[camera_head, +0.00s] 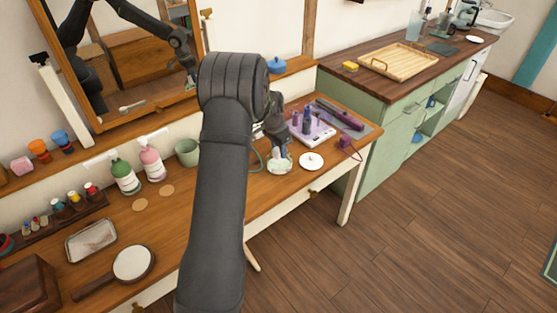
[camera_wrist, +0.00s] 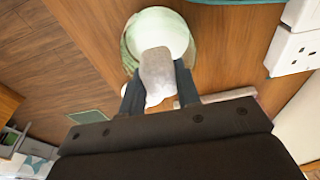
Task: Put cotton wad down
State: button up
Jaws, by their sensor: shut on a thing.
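My gripper (camera_wrist: 161,78) is shut on a pale cotton wad (camera_wrist: 157,72), which shows between the two dark fingers in the wrist view. Beyond the wad is a round greenish glass jar (camera_wrist: 130,48) with white stuff in it. The wad overlaps the jar in this view; I cannot tell whether they touch. In the head view the jar (camera_head: 280,166) stands on the wooden dressing table, with my gripper (camera_head: 279,149) right above it. The wad cannot be made out there. A round white lid (camera_head: 311,161) lies on the table just right of the jar.
A white tray (camera_head: 313,130) with purple bottles stands behind the lid. A green cup (camera_head: 187,153) and pump bottles (camera_head: 125,176) stand left of my arm. Two round coasters (camera_head: 166,190) lie near them. A hand mirror (camera_head: 132,262) lies at the front left.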

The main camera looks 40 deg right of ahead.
aim_at(279, 159)
jog(key=shift+f, duration=2.25)
jog(key=shift+f, duration=0.15)
jog(key=o, duration=0.8)
jog(key=shift+o, duration=0.2)
jog(key=r, duration=0.4)
jog(key=a+r, duration=0.1)
jog(key=r, duration=0.3)
jog(key=a+r, duration=0.1)
jog(key=r, duration=0.3)
jog(key=shift+r, duration=0.1)
jog(key=f, duration=0.4)
jog(key=d+f, duration=0.1)
jog(key=f, duration=0.3)
jog(key=d+f, duration=0.1)
jog(key=f, duration=0.3)
jog(key=shift+f, duration=0.25)
notch_tip(279, 159, up, 3)
jog(key=shift+f, duration=0.15)
jog(key=shift+r, duration=0.5)
